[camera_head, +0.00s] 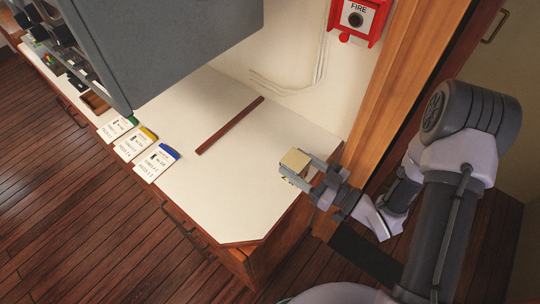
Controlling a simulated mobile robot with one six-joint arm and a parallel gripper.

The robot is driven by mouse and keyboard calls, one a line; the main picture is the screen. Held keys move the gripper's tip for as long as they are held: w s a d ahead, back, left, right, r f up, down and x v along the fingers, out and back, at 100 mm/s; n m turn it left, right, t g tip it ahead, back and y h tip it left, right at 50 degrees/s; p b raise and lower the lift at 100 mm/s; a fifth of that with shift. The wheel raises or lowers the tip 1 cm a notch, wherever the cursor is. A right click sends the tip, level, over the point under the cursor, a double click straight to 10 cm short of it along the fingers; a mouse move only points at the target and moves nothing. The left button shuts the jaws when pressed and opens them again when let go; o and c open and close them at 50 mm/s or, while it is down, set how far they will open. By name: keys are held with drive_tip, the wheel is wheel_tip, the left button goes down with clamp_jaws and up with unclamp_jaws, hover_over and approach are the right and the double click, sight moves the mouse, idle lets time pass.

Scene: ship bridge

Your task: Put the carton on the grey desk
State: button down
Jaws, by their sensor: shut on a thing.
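A small tan, box-shaped carton (295,160) is between the fingers of my gripper (300,167). My gripper is shut on it. The carton is over the right end of a white-topped wooden counter (225,205). I cannot tell whether its underside touches the counter top. No desk that is clearly grey shows in this view.
A large grey cabinet or console (165,45) overhangs the counter's left part. Several labelled cards (137,144) lie along the front edge, and a dark red strip (230,125) lies on top. A red fire box (357,18) is on the wall. A wooden post (390,90) stands beside my arm.

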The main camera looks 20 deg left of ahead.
drive_tip(key=w+a, duration=0.1)
drive_tip(key=a, duration=0.1)
drive_tip(key=w+a+b, duration=0.1)
drive_tip(key=w+a, duration=0.1)
drive_tip(key=w+a+f, duration=0.1)
drive_tip(key=a, duration=0.1)
drive_tip(key=shift+w+a+f, duration=0.1)
drive_tip(key=shift+w, duration=0.3)
drive_tip(key=shift+f+b, duration=0.85)
drive_tip(key=shift+f, duration=0.7)
drive_tip(key=shift+f, duration=0.15)
drive_tip(key=c, duration=0.5)
unclamp_jaws()
